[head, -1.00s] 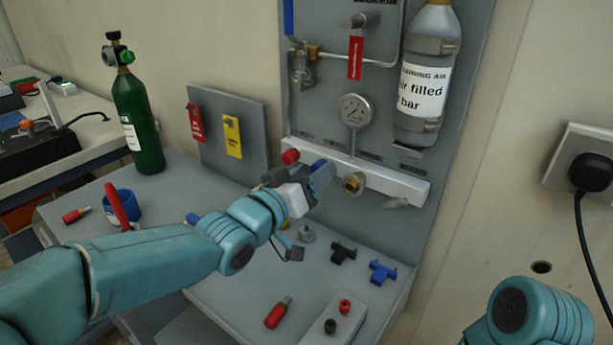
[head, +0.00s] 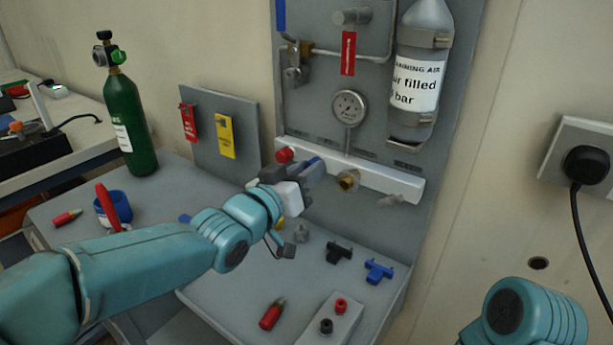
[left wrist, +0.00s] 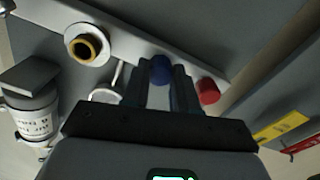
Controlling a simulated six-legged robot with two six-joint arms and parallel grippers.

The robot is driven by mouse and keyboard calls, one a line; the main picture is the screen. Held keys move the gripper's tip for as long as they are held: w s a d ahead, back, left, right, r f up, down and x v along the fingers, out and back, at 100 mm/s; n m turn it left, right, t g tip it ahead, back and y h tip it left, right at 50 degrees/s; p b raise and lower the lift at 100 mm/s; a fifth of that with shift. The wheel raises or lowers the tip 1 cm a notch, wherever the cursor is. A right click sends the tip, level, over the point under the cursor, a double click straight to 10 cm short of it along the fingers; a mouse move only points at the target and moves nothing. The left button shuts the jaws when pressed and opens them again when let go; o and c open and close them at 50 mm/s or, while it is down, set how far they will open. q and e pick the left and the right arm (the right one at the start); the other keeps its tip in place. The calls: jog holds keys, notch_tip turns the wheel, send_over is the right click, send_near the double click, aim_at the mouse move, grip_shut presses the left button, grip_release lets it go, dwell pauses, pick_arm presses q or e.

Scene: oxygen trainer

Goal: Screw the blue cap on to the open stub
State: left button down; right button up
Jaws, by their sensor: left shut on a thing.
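My left gripper (head: 308,176) is at the white rail (head: 385,184), left of the open brass stub (head: 348,180). In the left wrist view, its two fingers (left wrist: 161,86) are shut on the blue cap (left wrist: 161,70). The cap is mostly hidden by the gripper in the head view. The open stub (left wrist: 88,48) shows its bare round mouth in the wrist view, apart from the cap and to its left. I cannot tell whether the cap touches the rail. My right gripper is out of view.
A red cap (head: 285,155) sits on the rail just left of the gripper. A gauge (head: 349,107) hangs above. Black (head: 339,252) and blue (head: 378,270) T-shaped parts lie on the bench below. A green cylinder (head: 127,123) stands at the left.

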pick_arm(q)
jog(key=shift+m+b, duration=0.4)
jog(key=shift+m, duration=0.6)
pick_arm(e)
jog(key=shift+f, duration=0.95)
pick_arm(q)
jog(key=m+b, duration=0.2)
jog(key=m, duration=0.1)
jog(key=shift+b, duration=0.3)
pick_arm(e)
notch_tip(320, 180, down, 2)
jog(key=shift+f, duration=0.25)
